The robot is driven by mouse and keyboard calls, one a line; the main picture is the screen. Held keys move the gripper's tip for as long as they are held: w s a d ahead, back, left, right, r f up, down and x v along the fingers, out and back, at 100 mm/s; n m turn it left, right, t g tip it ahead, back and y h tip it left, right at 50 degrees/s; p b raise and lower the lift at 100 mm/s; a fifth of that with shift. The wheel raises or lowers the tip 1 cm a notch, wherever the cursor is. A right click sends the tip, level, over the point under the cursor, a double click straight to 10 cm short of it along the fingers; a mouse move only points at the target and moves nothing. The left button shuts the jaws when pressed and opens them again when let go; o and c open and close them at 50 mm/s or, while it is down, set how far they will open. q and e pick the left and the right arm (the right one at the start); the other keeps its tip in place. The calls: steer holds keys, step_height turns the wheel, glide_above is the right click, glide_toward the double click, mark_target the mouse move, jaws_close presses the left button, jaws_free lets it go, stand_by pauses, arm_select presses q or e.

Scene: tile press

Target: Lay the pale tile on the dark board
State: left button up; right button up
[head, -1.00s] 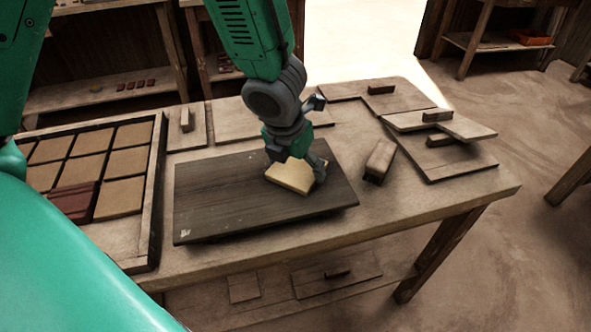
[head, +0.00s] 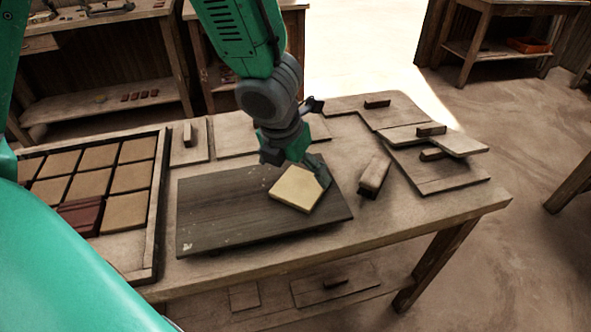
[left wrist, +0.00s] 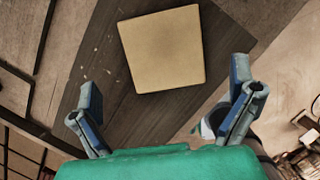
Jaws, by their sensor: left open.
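The pale tile (head: 299,188) lies flat on the right part of the dark board (head: 225,212) on the workbench. It also shows in the left wrist view (left wrist: 162,48), with dark board (left wrist: 150,115) around it. My left gripper (head: 296,170) is just behind and above the tile. In the left wrist view its two fingers (left wrist: 166,112) are spread wide, with nothing between them, and the tile lies beyond the fingertips. My right gripper is not in view.
A wooden tray (head: 160,190) of brown tiles, with a dark red piece (head: 82,214) in it, stands left of the board. A wooden block (head: 374,176) lies to the right. Wooden floats (head: 435,168) with handles lie along the back and right of the bench (head: 440,205).

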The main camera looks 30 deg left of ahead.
mark_target(288, 196)
arm_select(q)
steer(key=p+v, duration=0.3)
steer(key=v, duration=0.4)
steer(key=shift+r, duration=0.1)
